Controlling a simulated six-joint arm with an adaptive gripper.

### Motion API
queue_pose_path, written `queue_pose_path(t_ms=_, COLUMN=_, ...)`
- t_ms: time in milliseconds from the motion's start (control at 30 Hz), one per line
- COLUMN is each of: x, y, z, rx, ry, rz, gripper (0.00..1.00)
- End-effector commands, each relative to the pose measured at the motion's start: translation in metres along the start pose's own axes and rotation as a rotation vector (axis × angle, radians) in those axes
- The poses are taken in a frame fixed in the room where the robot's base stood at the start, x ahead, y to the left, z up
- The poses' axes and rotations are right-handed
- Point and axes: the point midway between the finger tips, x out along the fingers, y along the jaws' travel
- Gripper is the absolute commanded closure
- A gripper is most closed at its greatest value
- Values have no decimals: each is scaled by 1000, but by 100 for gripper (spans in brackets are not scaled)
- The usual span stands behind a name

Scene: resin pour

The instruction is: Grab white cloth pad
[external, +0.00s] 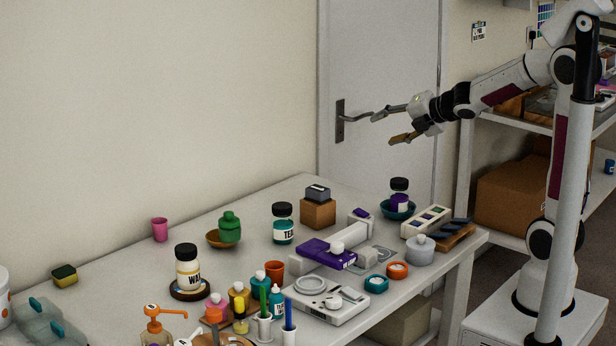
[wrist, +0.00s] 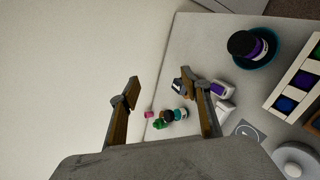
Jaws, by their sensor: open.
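I cannot pick out the white cloth pad with certainty in either view. My gripper (external: 385,127) is open and empty, high above the far right part of the table, in front of the door. In the wrist view my gripper (wrist: 160,82) shows its two fingers wide apart with nothing between them.
The table (external: 120,262) is crowded with bottles, cups and trays. A dark-capped jar (external: 399,192) stands in a teal bowl below my gripper. A brown block (external: 318,213) bears a grey box. A shelf with a cardboard box (external: 513,203) stands at right. The air around my gripper is clear.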

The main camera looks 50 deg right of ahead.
Motion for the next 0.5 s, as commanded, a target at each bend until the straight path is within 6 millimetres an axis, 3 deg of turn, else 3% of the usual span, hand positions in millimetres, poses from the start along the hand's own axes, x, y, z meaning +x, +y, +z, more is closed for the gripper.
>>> queue_pose_path(t_ms=200, x=42, y=8, z=-24, rx=-364, ry=119, rz=102, gripper=53)
queue_pose_path(t_ms=500, x=80, y=-4, z=-74, rx=-820, ry=307, rz=297, gripper=53)
